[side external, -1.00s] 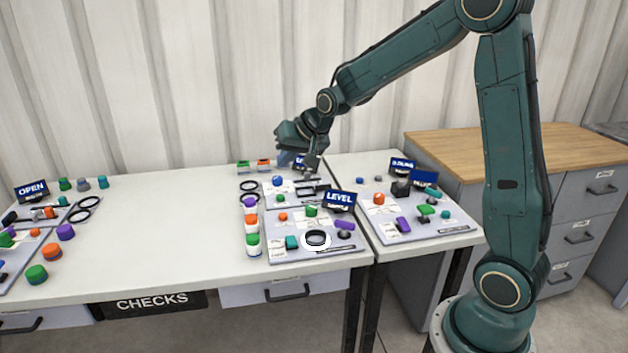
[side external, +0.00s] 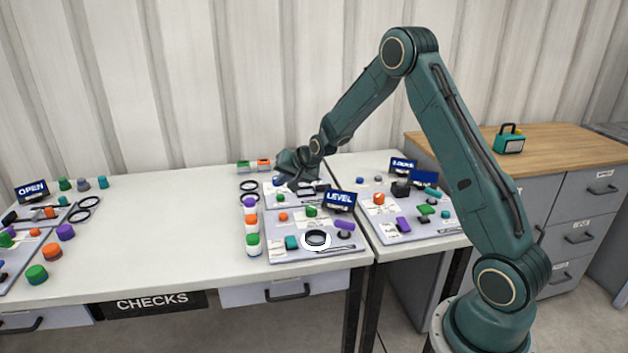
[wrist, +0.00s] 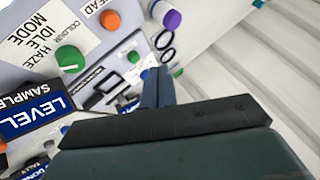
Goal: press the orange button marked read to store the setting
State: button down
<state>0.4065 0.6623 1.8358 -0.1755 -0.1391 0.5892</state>
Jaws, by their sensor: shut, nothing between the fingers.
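The orange button (wrist: 110,20) shows near the top of the wrist view, beside a white label whose visible letters end in "EAD". In the side view an orange button (side external: 282,216) sits at the left of the LEVEL panel (side external: 285,257). My gripper (wrist: 158,76) is shut and empty, its fingers together, apart from the button. In the side view my gripper (side external: 288,182) is low over the panel behind the LEVEL one; its fingertips are hard to make out there.
The LEVEL sign (side external: 340,201) stands at that panel's back right. A green knob (wrist: 70,58) is near the orange button. The tabletop (side external: 160,230) further left is clear.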

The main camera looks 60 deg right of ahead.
aim_at(286, 217)
jog(key=shift+f, duration=0.2)
dwell(0.3)
jog(key=shift+f, duration=4.2)
jog(key=shift+f, duration=0.95)
jog(key=shift+r, duration=0.9)
jog(key=shift+r, duration=0.1)
jog(key=shift+r, duration=2.45)
